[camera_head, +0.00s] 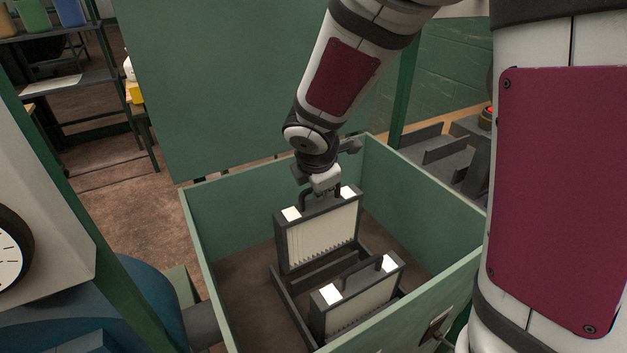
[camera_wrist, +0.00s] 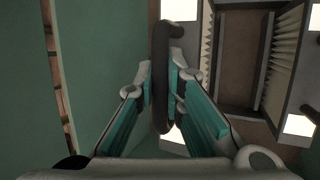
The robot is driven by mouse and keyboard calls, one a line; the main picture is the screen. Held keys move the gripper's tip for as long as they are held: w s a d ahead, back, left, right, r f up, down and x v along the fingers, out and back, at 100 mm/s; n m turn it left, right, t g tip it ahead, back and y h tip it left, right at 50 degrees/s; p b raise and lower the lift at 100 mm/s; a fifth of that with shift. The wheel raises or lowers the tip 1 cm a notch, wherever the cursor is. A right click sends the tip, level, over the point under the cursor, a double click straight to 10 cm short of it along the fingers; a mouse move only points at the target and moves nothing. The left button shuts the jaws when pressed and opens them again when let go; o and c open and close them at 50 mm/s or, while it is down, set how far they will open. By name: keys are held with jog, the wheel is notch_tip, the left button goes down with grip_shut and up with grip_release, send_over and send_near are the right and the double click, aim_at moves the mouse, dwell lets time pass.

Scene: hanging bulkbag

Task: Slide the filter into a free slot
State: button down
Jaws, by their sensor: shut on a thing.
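My gripper (camera_head: 322,186) is shut on the dark handle of a filter (camera_head: 322,236), a dark-framed block with pale pleats and white patches on top. The filter hangs upright inside the green box, at the back of the dark rack (camera_head: 290,305). Whether its lower edge is in a slot or just above it, I cannot tell. A second filter (camera_head: 360,298) stands in the front of the rack, with a gap between the two. In the wrist view the teal-padded fingers close around the held handle (camera_wrist: 164,70); the second filter's pleats (camera_wrist: 284,60) show at right.
The green box (camera_head: 232,215) has walls on all sides around the rack. Bare brown floor shows left of the rack. A tall green panel (camera_head: 220,90) stands behind the box. A blue rounded body (camera_head: 120,295) is at lower left.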

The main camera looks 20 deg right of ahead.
aim_at(320, 212)
jog(key=shift+f+b, duration=3.65)
jog(key=shift+b, duration=0.15)
jog(key=c, duration=1.6)
grip_release()
